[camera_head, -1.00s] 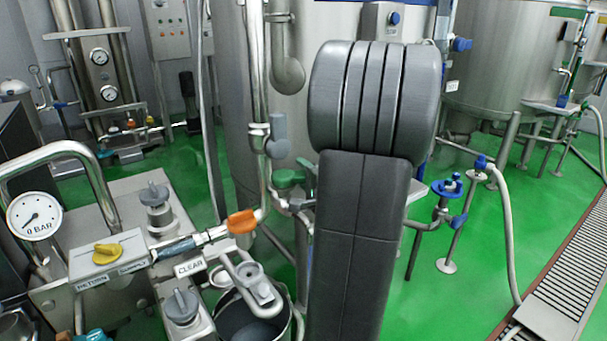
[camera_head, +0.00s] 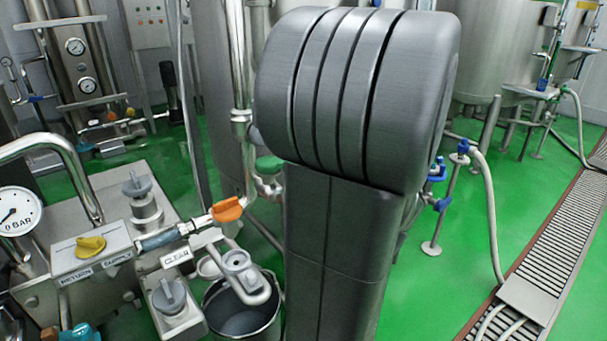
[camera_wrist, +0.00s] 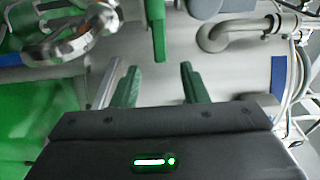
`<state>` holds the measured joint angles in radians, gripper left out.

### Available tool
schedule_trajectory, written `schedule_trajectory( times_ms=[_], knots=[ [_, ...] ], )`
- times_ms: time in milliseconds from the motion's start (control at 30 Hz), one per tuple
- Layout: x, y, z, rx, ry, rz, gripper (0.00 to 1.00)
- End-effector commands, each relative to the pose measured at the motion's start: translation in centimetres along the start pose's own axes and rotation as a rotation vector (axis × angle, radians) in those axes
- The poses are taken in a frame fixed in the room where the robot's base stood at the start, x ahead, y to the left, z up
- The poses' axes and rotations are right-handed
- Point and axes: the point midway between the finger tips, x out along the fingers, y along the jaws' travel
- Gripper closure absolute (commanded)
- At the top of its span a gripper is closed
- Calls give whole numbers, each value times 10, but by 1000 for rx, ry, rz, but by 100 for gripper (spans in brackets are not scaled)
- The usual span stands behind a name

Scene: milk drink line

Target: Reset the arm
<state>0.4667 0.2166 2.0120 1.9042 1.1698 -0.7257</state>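My arm (camera_head: 345,160) stands bent in the middle of the head view, its dark grey elbow high and close to the camera. It hides part of the steel tanks behind it, and my gripper is hidden in that view. In the wrist view my gripper (camera_wrist: 160,88) has its two green fingers apart, with nothing between them. A green bar-like part (camera_wrist: 158,32) hangs just beyond the fingertips, apart from them. Blurred pipework lies around it.
At left is a steel unit with a gauge (camera_head: 15,211) marked BAR, a yellow knob (camera_head: 91,246) and an orange valve handle (camera_head: 228,209). A steel bucket (camera_head: 242,317) stands beside my arm.

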Motion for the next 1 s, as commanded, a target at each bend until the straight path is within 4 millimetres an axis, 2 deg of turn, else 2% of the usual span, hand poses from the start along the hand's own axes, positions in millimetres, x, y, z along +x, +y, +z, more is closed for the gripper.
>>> schedule_trajectory(
  times_ms=[200,633,767,1000],
  knots=[
    [-14,0,0,1,1,0,60],
    [-13,0,0,1,-1,0,60],
    [-4,0,0,0,-3,0,60],
    [30,0,1,1,-5,0,60]
  ],
)
